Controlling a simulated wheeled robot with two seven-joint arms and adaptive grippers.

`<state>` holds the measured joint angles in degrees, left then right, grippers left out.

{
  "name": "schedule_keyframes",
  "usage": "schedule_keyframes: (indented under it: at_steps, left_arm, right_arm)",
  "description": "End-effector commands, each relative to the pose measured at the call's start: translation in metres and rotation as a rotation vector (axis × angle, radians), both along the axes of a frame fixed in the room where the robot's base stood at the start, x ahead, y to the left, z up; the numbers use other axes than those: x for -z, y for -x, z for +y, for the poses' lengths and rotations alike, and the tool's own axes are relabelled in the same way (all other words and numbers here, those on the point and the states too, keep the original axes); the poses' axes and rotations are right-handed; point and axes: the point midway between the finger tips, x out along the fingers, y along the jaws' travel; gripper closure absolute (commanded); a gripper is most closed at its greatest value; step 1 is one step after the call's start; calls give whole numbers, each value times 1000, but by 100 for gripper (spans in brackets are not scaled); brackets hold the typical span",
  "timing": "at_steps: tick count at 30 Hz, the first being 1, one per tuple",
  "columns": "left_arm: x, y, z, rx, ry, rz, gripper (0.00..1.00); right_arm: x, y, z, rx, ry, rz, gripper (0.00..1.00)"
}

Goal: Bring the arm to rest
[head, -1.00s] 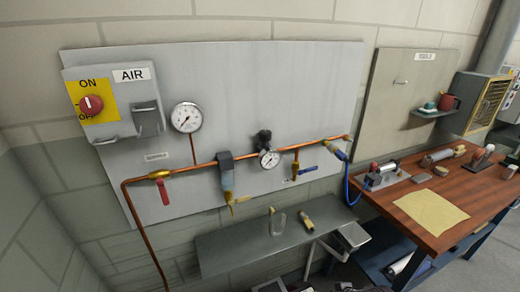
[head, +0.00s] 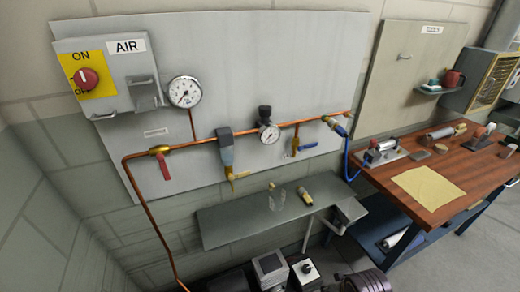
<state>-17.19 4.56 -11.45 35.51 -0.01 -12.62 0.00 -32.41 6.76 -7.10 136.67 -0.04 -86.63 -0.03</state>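Neither of my grippers shows in the head view, and no arm of mine can be made out. A grey wall panel (head: 290,60) carries an AIR switch box (head: 105,60) with a red knob (head: 84,78) on a yellow ON/OFF plate. A copper pipe (head: 190,144) runs along the panel with a red-handled valve (head: 163,170), a filter unit (head: 227,155), a regulator gauge (head: 268,133) and a blue-handled valve (head: 308,147). A larger round gauge (head: 184,91) sits above the pipe.
Dark machinery (head: 365,282) stands at the bottom edge. A wooden bench (head: 465,170) with tools and a yellow cloth (head: 430,187) is at right.

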Motion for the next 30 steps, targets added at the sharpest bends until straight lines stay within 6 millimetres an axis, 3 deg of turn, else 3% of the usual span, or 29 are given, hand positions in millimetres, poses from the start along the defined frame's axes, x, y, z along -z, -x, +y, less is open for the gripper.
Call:
schedule_keyframes:
  at_steps: [8,19,30]
  left_arm:
    - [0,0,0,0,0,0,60]
    - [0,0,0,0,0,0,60]
    - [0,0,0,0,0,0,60]
  right_arm:
    - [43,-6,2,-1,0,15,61]
    - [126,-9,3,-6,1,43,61]
    - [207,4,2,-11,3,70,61]
